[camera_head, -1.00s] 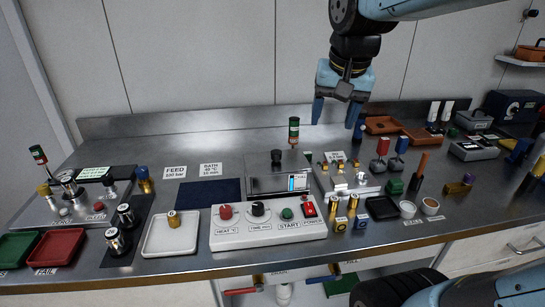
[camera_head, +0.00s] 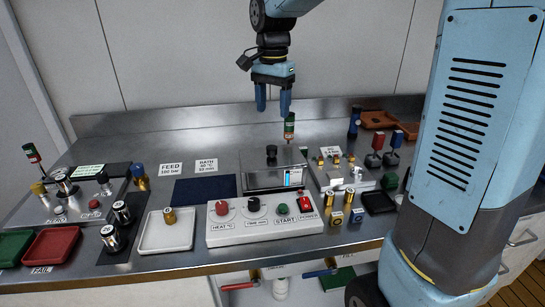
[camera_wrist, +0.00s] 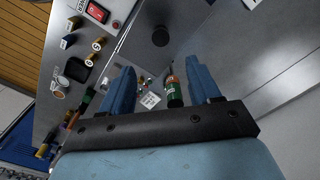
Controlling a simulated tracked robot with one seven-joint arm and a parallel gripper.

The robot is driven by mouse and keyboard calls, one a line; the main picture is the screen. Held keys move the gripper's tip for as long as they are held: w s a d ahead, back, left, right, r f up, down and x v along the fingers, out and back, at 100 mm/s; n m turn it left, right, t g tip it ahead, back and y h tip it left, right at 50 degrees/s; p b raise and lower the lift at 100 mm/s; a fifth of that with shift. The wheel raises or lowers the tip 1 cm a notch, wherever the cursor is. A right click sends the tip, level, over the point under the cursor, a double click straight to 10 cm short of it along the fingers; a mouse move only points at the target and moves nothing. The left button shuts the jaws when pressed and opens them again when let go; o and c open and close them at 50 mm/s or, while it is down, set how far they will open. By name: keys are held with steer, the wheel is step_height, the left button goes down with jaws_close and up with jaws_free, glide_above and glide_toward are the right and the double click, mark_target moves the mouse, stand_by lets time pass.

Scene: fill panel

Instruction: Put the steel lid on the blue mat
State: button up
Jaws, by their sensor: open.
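The steel lid (camera_head: 256,165) is a flat bright plate with an upright black knob (camera_head: 272,153). It lies on top of the steel bath with a small lit display, at the middle of the bench. The lid (camera_wrist: 185,25) and its knob (camera_wrist: 160,36) also show in the wrist view. The dark blue mat (camera_head: 205,191) lies flat and bare just left of the bath. My gripper (camera_head: 273,109) points down above and behind the lid, apart from it. Its two blue fingers are open and empty in the wrist view (camera_wrist: 160,70).
A green-and-red bottle (camera_head: 289,127) stands behind the bath at its right, close to the gripper. A white control panel (camera_head: 265,225) stands in front. A valve block (camera_head: 340,175) is at the right. A white tray (camera_head: 165,235) sits in front of the mat.

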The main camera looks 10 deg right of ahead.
mark_target(272, 147)
step_height(272, 147, down, 12)
steer(key=shift+a+r, duration=0.15)
stand_by(0.5)
jaws_close()
stand_by(0.5)
